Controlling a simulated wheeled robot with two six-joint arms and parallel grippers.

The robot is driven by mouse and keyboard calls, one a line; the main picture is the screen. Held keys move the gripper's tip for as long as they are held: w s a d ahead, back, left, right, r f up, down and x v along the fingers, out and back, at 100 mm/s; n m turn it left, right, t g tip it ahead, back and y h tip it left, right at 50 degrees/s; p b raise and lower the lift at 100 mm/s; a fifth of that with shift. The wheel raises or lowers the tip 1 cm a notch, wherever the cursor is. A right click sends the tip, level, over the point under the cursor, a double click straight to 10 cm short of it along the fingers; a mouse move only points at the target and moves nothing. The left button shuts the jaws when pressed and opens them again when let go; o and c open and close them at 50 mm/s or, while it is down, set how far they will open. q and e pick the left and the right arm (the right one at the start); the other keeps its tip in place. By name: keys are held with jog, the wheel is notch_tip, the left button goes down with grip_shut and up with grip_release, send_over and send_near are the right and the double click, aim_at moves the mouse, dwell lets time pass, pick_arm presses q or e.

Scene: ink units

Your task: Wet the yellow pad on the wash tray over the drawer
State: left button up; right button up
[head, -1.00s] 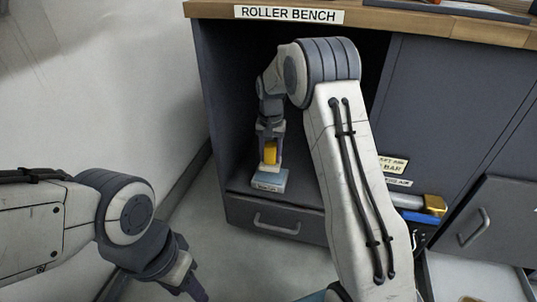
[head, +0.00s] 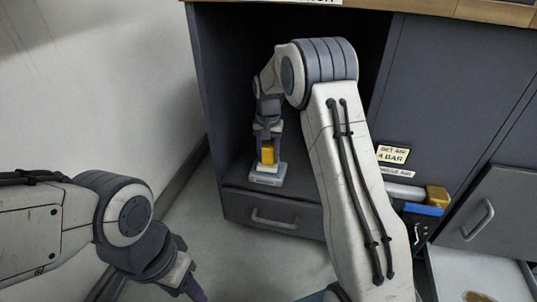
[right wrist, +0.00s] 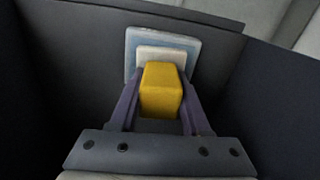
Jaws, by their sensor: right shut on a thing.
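The yellow pad (head: 267,153) is between the fingers of my right gripper (head: 267,144), which is shut on it. It also shows as a yellow block in the right wrist view (right wrist: 161,90). A pale blue wash tray (head: 267,179) stands on the bay floor over the drawer (head: 272,211). The pad is upright just over the tray. A white block (right wrist: 162,55) shows between pad and tray; I cannot tell whether pad and white part touch. My left gripper (head: 190,287) is low at the left, its fingertips partly cut off, away from the tray.
The dark bay's left wall (head: 207,110) stands close beside my right gripper. At the right are a closed cabinet front (head: 430,90), a yellow-ended fitting (head: 436,196) with a blue part, and an open pale drawer (head: 470,270). The floor in front is clear.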

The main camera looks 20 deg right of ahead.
aim_at(268, 146)
jog(key=shift+f, duration=0.5)
dwell(0.4)
jog(key=shift+f+p, duration=0.1)
jog(key=shift+p, duration=0.35)
dwell(2.2)
notch_tip(268, 146, up, 7)
jog(key=p, duration=0.8)
dwell(0.3)
jog(key=shift+s, duration=0.1)
